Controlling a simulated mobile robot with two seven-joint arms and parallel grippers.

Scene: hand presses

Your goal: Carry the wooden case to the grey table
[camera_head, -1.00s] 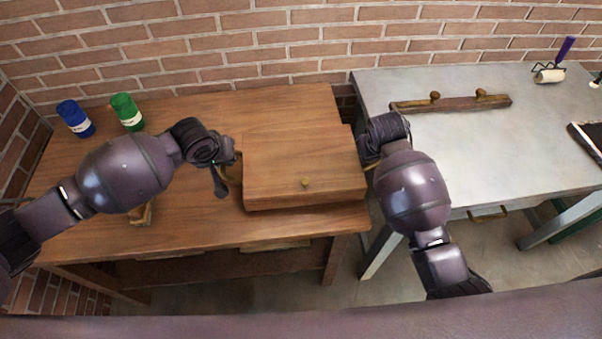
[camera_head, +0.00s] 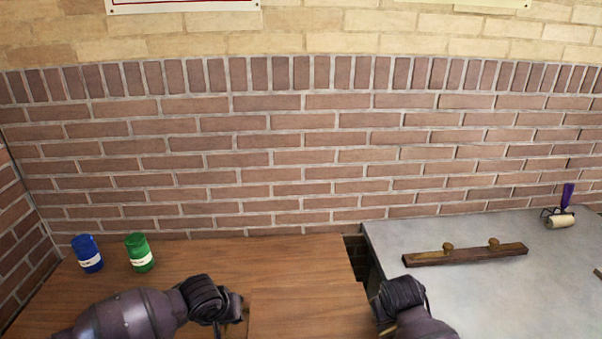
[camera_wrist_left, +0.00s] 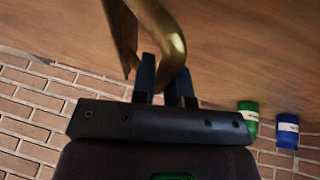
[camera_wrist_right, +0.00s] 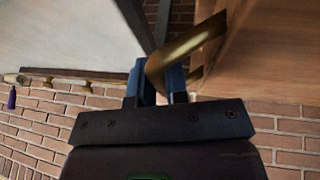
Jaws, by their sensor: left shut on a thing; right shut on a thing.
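The wooden case (camera_head: 310,312) is at the bottom of the head view, between my two grippers; its front is cut off by the frame edge. My left gripper (camera_wrist_left: 165,85) is shut on the case's curved brass handle (camera_wrist_left: 173,45) on the left side. My right gripper (camera_wrist_right: 160,82) is shut on the brass handle (camera_wrist_right: 190,48) on the right side. The case (camera_wrist_right: 275,55) fills the right of the right wrist view. I cannot tell whether it touches the wooden table. The grey table (camera_head: 400,240) stands to the right, across a narrow gap.
The wooden table (camera_head: 200,262) carries a blue can (camera_head: 87,254) and a green can (camera_head: 139,252) at the back left. On the grey table lie a wooden bar with two knobs (camera_head: 465,255) and a roller (camera_head: 560,220). A brick wall (camera_head: 290,150) closes off the back.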

